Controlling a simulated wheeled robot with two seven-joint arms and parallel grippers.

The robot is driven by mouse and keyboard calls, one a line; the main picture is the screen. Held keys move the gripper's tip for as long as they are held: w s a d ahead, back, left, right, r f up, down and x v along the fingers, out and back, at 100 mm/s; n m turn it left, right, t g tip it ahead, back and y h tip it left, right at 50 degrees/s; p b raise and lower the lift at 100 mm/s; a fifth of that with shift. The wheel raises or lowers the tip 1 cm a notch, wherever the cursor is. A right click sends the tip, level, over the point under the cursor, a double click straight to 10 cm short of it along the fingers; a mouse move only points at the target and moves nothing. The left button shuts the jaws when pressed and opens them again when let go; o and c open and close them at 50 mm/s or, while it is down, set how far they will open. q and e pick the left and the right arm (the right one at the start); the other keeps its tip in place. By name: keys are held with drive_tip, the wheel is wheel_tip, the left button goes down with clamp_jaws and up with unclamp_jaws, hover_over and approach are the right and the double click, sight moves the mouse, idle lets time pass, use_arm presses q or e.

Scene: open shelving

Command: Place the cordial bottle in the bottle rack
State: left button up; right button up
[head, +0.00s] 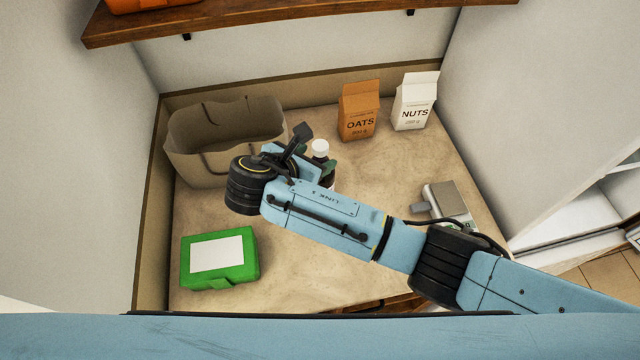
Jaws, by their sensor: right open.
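A bottle with a white cap (320,149) and a dark body, likely the cordial bottle, stands on the counter near its middle. Most of its body is hidden behind my right arm. My right gripper (301,140) is open, just left of the bottle's cap in the head view. I cannot tell whether the bottle is between its fingers or touching them. No bottle rack can be made out clearly. My left gripper is not in view.
An oats carton (359,112) and a nuts carton (413,102) stand at the back. A grey device (449,203) is at right. A wooden shelf (250,18) hangs above.

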drive_tip(key=x, duration=0.4)
drive_tip(key=shift+d+r+p, duration=0.15)
drive_tip(key=shift+r+p, duration=0.05)
drive_tip(key=shift+p, duration=0.15)
drive_tip(key=shift+w+d+f, duration=0.1)
drive_tip(key=shift+w+f, duration=0.1)
drive_tip(key=shift+w, duration=0.05)
drive_tip(key=shift+f, duration=0.1)
drive_tip(key=c, duration=1.2)
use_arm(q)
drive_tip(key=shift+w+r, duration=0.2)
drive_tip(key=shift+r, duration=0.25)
use_arm(e)
clamp_jaws()
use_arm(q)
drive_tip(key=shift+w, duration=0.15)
